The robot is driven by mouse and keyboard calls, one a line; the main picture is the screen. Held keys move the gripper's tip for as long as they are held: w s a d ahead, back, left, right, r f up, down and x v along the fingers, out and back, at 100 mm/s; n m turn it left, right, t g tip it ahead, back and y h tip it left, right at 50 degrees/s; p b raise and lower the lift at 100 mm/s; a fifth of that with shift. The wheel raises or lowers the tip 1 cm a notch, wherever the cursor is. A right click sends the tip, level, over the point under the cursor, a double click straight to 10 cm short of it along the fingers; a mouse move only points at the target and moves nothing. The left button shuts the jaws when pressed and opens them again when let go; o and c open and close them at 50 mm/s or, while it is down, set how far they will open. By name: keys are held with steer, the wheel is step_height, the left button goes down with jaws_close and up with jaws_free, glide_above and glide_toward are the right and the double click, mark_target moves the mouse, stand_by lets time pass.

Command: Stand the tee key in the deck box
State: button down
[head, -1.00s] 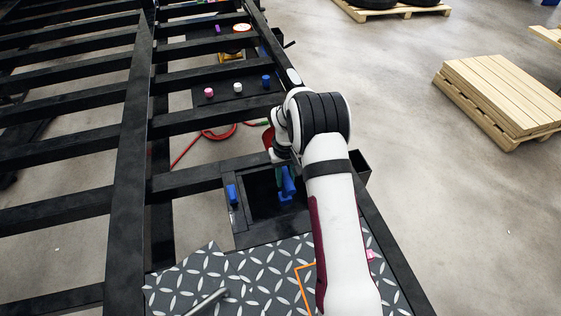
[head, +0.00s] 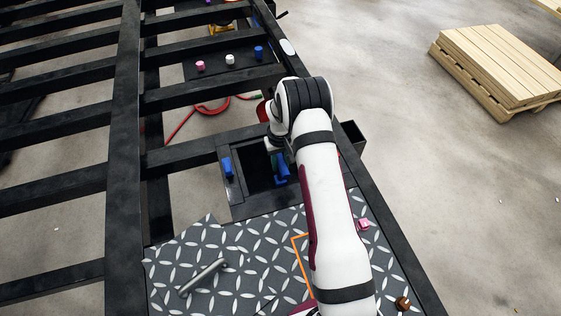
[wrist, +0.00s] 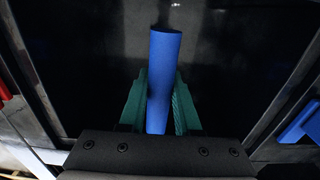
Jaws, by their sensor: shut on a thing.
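My gripper (head: 277,163) hangs at the right side of the deck box (head: 239,207), a dark open recess in the black frame. In the wrist view its green fingers (wrist: 160,75) are shut on a blue round bar, which I take to be the tee key (wrist: 163,60). The key also shows in the head view as a blue shape (head: 283,172) below my wrist, over the box's right part. The bar points away from the wrist camera into the dark box. Its near end is hidden by my gripper. I cannot tell whether it touches the box floor.
A blue piece (head: 228,167) sits on the box's left rim. A black bin (head: 352,134) stands right of my arm. A red hose (head: 211,108) lies behind the box.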

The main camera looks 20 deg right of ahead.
steer(key=shift+f, duration=0.6)
steer(key=c, duration=0.5)
jaws_free()
step_height(320, 180, up, 16)
steer(key=s+a+r+m, duration=0.2)
steer(key=s+a+r, duration=0.2)
steer(key=s+r, duration=0.45)
steer(key=s+a+r+m, duration=0.1)
steer(key=s+a, duration=0.1)
steer(key=s, duration=0.6)
steer(key=s+a+r+m+y, duration=0.1)
steer(key=s+a+r, duration=0.1)
steer(key=s, duration=0.7)
steer(key=s+a+r+m+y, duration=0.1)
steer(key=s+a, duration=0.1)
steer(key=s, duration=0.7)
steer(key=shift+r+m, duration=0.3)
steer(key=shift+r, duration=0.1)
